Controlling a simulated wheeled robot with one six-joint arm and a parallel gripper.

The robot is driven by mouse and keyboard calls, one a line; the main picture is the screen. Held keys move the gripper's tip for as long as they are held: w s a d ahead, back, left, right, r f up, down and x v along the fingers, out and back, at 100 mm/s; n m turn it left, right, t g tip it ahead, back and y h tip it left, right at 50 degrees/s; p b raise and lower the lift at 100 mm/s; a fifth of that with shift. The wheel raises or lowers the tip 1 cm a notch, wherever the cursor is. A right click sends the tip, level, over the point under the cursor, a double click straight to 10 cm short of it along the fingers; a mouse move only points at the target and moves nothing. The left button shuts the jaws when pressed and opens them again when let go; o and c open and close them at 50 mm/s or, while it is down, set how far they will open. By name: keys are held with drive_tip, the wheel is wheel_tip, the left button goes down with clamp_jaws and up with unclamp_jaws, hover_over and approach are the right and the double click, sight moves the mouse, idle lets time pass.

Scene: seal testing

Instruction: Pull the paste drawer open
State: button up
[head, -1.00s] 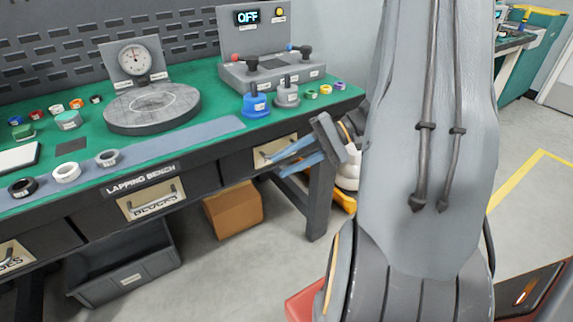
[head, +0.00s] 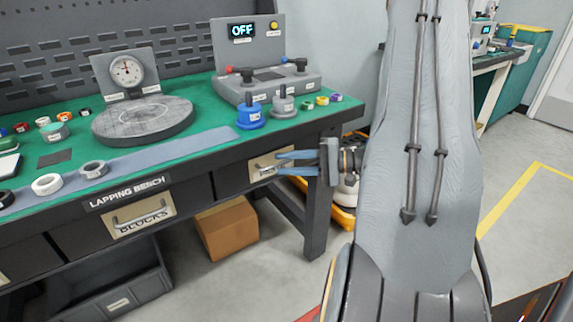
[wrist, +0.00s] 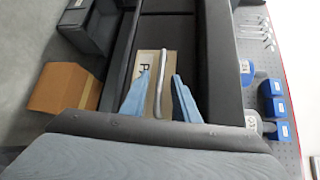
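The paste drawer (head: 231,180) is the right-hand drawer under the bench top. Its front looks flush with the bench, so it appears shut. It has a pale label plate and a metal bar handle (wrist: 161,85); the label is mostly hidden, with only its first letter readable in the wrist view. My gripper (head: 281,163) reaches it from the right in the head view, its blue fingertips near the handle. In the wrist view my gripper (wrist: 160,76) is open, one finger on each side of the handle, with gaps. I cannot tell whether the fingertips reach past the bar.
The blocks drawer (head: 113,225) is to the left, shut. A cardboard box (head: 228,230) and a grey bin (head: 118,298) stand below the bench. A bench leg (head: 318,215) is close under my gripper. A blue-based pot (head: 250,118) stands on the green top above.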

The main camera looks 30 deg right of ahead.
drive_tip(key=shift+w+a, duration=0.15)
drive_tip(key=shift+c, duration=0.4)
clamp_jaws()
